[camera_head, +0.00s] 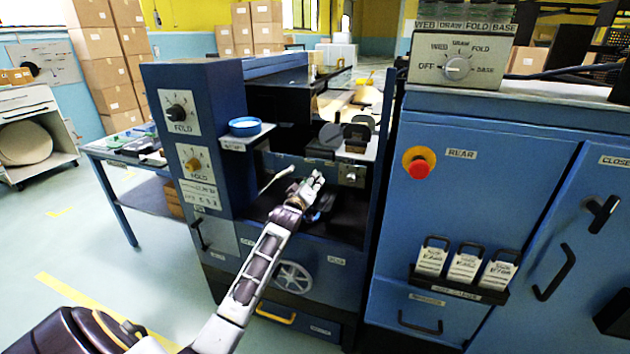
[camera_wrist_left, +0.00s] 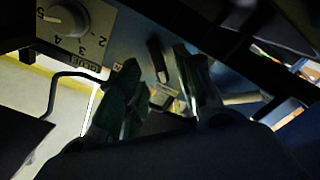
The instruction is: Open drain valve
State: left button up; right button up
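My left gripper (camera_head: 314,186) reaches into the open bay of the blue machine (camera_head: 222,120). In the left wrist view its two dark fingers (camera_wrist_left: 158,75) stand apart, with a gap between them. A short dark lever-like part (camera_wrist_left: 156,60) shows in that gap, beyond or between the fingers; I cannot tell whether they touch it. A small yellowish part (camera_wrist_left: 163,98) is just below it. I cannot tell for sure which part is the drain valve. A pale lever (camera_head: 276,178) sticks out left of the gripper in the head view. My right gripper is not in view.
A dial (camera_wrist_left: 64,19) and a bent rod (camera_wrist_left: 62,82) lie close to the left of the fingers. A blue dish (camera_head: 245,127) sits on a ledge above the bay. A handwheel (camera_head: 293,277) is below. A red button (camera_head: 418,168) is on the right cabinet.

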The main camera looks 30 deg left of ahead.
pick_arm(q)
jog(key=shift+b+x, duration=0.3)
jog(key=shift+x, duration=1.3)
grip_shut()
